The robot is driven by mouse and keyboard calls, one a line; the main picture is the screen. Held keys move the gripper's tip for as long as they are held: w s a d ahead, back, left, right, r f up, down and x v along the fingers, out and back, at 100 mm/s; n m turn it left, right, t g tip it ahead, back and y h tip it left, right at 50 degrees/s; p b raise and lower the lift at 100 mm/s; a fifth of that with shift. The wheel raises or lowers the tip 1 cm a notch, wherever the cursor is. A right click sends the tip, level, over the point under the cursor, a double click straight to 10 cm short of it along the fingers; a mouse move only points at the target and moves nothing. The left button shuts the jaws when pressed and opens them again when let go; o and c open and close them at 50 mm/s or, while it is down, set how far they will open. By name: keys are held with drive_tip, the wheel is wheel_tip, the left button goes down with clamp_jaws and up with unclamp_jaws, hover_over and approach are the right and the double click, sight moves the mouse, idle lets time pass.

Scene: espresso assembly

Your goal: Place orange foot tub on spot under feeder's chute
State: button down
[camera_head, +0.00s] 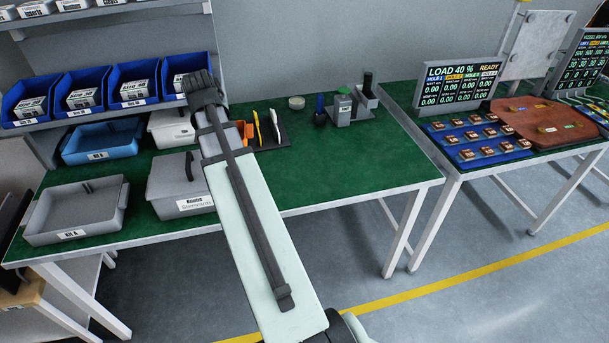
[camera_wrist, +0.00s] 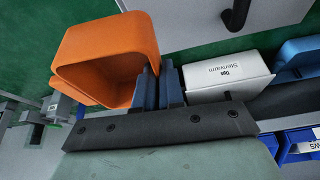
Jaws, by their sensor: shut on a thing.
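The orange foot tub (camera_wrist: 98,42) is large in the wrist view, with its open mouth towards the camera. My gripper (camera_wrist: 159,84) is shut on the tub's wall at its right side. In the head view my arm hides the fingertips, and a small orange patch (camera_head: 248,131) shows just right of the arm; I cannot tell if it is the tub. A grey device with a green top (camera_head: 343,105) stands on the green table, possibly the feeder. Its chute and the spot under it cannot be made out.
Upright yellow and white pieces (camera_head: 258,128) stand right of my arm. The table's front right (camera_head: 350,165) is clear. A second table (camera_head: 470,172) with a screen is at right.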

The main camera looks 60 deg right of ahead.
drive_tip(key=s+d+f+n, duration=0.1)
drive_tip(key=s+d+f, duration=0.2)
drive_tip(key=s+d, duration=0.6)
drive_tip(key=s+d+f, duration=0.2)
drive_tip(key=s+d, duration=0.3)
drive_tip(key=s, duration=0.8)
drive_tip(key=shift+a+f+n+t+y, duration=0.35)
drive_tip(key=shift+f+n+y, duration=0.5)
drive_tip(key=shift+f+n, duration=1.2)
drive_tip(key=shift+a+f+n+t+y, duration=0.1)
drive_tip(key=shift+a+f+n+y, duration=0.75)
drive_tip(key=shift+n, duration=1.75)
drive_tip(key=shift+a+f+n+t+y, duration=0.25)
drive_tip(key=shift+f+n+y, duration=0.65)
drive_tip(key=shift+f+n, duration=1.35)
